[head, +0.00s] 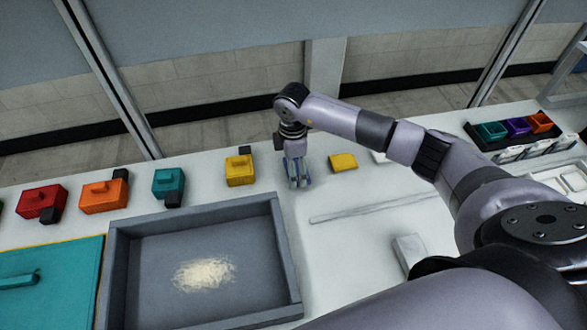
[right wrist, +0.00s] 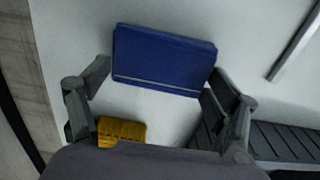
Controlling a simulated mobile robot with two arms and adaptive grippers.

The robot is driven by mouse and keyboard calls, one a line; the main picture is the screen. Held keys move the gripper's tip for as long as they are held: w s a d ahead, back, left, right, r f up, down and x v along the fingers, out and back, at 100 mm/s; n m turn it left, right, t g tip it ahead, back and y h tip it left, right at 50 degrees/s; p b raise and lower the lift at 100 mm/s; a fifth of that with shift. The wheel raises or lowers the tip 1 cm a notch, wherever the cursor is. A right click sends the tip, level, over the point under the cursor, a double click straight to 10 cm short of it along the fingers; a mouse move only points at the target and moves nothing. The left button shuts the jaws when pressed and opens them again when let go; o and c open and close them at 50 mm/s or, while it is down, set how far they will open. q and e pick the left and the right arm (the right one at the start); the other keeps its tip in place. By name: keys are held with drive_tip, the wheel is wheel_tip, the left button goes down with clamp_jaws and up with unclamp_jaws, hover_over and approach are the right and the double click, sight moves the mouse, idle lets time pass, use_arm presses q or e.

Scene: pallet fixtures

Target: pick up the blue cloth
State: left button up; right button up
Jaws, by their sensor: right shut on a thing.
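The blue cloth (right wrist: 163,60) is a flat, folded, dark blue rectangle on the white table in the right wrist view. My right gripper (right wrist: 155,85) has one finger at its left edge and one at its right edge, and is shut on it. In the head view the right gripper (head: 298,182) points straight down at the table, right of the grey tray. There the fingers hide most of the cloth and only a little blue shows. I cannot tell whether the cloth is lifted clear. My left gripper is not in view.
A grey tray (head: 288,255) holding pale grains stands to the left. A yellow block (head: 240,171) is left of the gripper and a yellow pad (head: 342,162) is right of it. A white rod (head: 365,208) lies to the right. The table around it is mostly clear.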

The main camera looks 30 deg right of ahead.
wheel_tip(320, 180, up, 19)
drive_tip(key=b, duration=0.3)
drive_tip(key=shift+f, duration=0.1)
drive_tip(key=o, duration=0.6)
drive_tip(key=shift+c, duration=0.2)
drive_tip(key=c, duration=0.5)
drive_tip(key=shift+o, duration=0.2)
